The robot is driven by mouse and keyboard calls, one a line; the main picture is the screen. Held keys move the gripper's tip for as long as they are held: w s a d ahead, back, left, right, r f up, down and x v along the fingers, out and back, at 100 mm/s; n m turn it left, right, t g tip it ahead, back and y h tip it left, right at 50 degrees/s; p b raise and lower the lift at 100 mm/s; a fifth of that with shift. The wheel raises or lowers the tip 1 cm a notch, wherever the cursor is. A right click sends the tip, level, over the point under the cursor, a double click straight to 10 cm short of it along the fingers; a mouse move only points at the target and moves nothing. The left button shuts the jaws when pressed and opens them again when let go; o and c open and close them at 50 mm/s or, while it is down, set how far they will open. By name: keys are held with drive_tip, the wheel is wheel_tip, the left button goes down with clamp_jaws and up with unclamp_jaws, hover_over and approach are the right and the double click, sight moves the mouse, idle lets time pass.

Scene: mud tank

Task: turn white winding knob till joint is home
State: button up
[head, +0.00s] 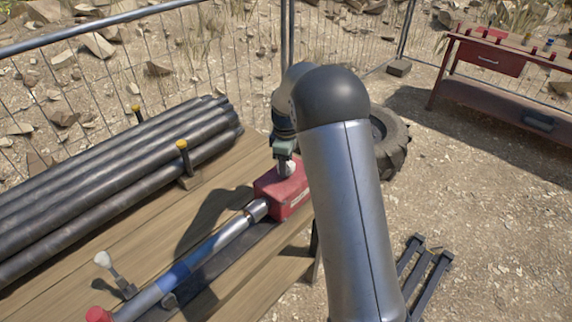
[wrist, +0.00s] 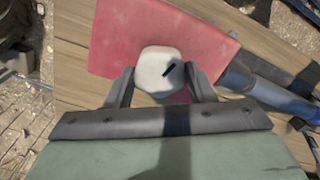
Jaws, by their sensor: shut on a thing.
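The white winding knob (wrist: 157,68) sits on top of a red box (wrist: 110,40) and has a short dark mark on its face. My gripper (wrist: 160,84) is shut on the knob from above, one finger on each side. In the head view the knob (head: 286,168) shows just below my gripper (head: 284,152), on the red box (head: 292,192). A grey and blue pipe (head: 215,245) runs from a metal collar (head: 256,209) at the box toward the lower left. My arm and gripper hide part of the box.
A white-headed lever (head: 104,262) and a red cap (head: 98,314) are at the lower left. A tyre (head: 392,140), a wire fence (head: 200,50) and a red workbench (head: 490,62) stand behind.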

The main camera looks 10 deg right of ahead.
drive_tip(key=m+b, duration=0.1)
drive_tip(key=m, duration=0.3)
drive_tip(key=shift+m, duration=0.3)
drive_tip(key=m+b, duration=0.1)
drive_tip(key=m, duration=0.3)
drive_tip(key=shift+m, duration=0.3)
drive_tip(key=m+b, duration=0.1)
drive_tip(key=m, duration=0.3)
drive_tip(key=shift+r+m, duration=0.1)
drive_tip(key=shift+m, duration=2.4)
drive_tip(key=o, duration=1)
drive_tip(key=shift+c, duration=0.2)
wheel_tip(320, 180, up, 17)
drive_tip(key=b, duration=0.1)
drive_tip(key=shift+r, duration=0.2)
